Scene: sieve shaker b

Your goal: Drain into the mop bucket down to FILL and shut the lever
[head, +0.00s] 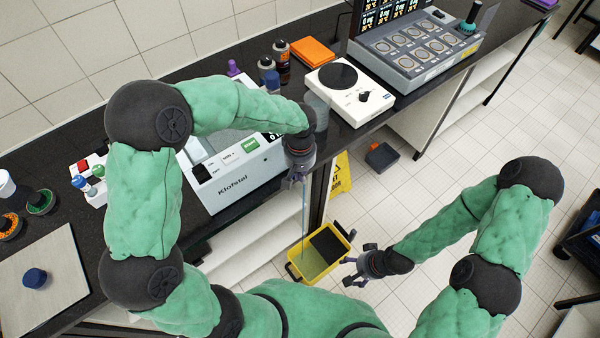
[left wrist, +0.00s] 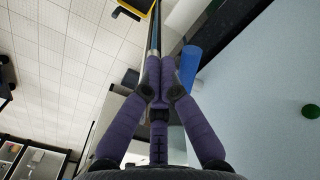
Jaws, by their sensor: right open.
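The yellow mop bucket (head: 330,269) stands on the floor below the bench, with greenish liquid in its left part and a dark insert on the right. Its edge shows at the top of the left wrist view (left wrist: 148,10). A thin bluish stream (head: 304,215) falls from the front of the Klofstal bath (head: 240,180) into it. My left gripper (head: 297,180) is at the bath's front; its fingers (left wrist: 160,66) look shut, with a blue cylinder (left wrist: 189,62) beside the tips. I cannot identify the lever or read a FILL mark. My right gripper (head: 360,268) is open and empty beside the bucket.
A white hotplate (head: 350,95), bottles (head: 282,62) and an orange box (head: 313,53) stand on the dark bench behind the bath. A yellow floor sign (head: 341,175) stands behind the bucket. The tiled floor to the right is mostly clear.

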